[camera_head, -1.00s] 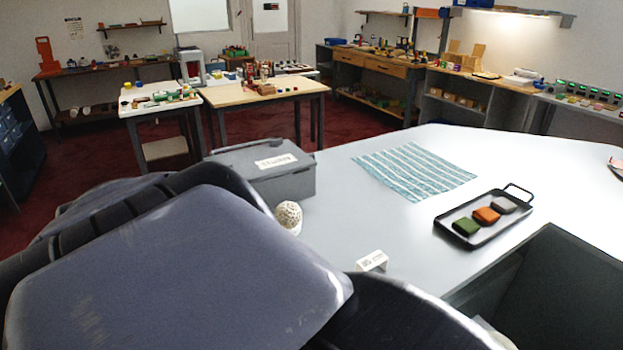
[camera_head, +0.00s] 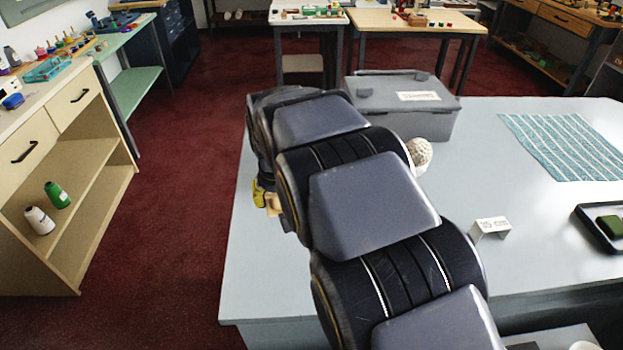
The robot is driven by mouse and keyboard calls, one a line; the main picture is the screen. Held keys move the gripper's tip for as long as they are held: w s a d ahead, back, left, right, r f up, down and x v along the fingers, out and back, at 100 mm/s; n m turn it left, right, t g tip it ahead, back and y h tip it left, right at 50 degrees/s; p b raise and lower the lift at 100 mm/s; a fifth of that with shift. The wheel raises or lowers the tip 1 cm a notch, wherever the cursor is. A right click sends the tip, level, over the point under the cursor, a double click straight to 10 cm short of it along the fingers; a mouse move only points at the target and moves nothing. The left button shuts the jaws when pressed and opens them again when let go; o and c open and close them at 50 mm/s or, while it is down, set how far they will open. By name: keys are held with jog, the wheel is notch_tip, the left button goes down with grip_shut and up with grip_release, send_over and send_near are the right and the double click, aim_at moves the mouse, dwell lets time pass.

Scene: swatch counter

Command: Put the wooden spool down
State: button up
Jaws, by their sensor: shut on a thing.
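My arm covers the middle of the view and reaches over the grey counter (camera_head: 245,285) near its left edge. My gripper (camera_head: 264,187) is mostly hidden behind the arm. Only a small dark and yellow part of it shows at the arm's left side. It is shut on the wooden spool (camera_head: 273,204), of which a small pale wood piece shows just below the yellow part. The rest of the spool is hidden, and I cannot tell whether it touches the counter.
A grey lidded box (camera_head: 410,105), a pale dimpled ball (camera_head: 419,153) and a white label stand (camera_head: 490,227) are right of the arm. A striped cloth (camera_head: 565,145) and black tray (camera_head: 590,222) lie farther right. The counter's front left is clear.

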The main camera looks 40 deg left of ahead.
aim_at(277, 218)
jog(key=shift+w+a+f, duration=0.25)
jog(key=shift+a+f, duration=0.2)
jog(key=shift+f, duration=0.15)
jog(key=shift+w+a+f, duration=0.25)
jog(key=shift+a+f, duration=0.15)
jog(key=shift+f, duration=0.15)
jog(key=shift+x, duration=1.7)
jog(key=shift+s+d+f, duration=0.15)
jog(key=shift+f, duration=0.05)
jog(key=shift+f, duration=0.15)
jog(key=o, duration=1)
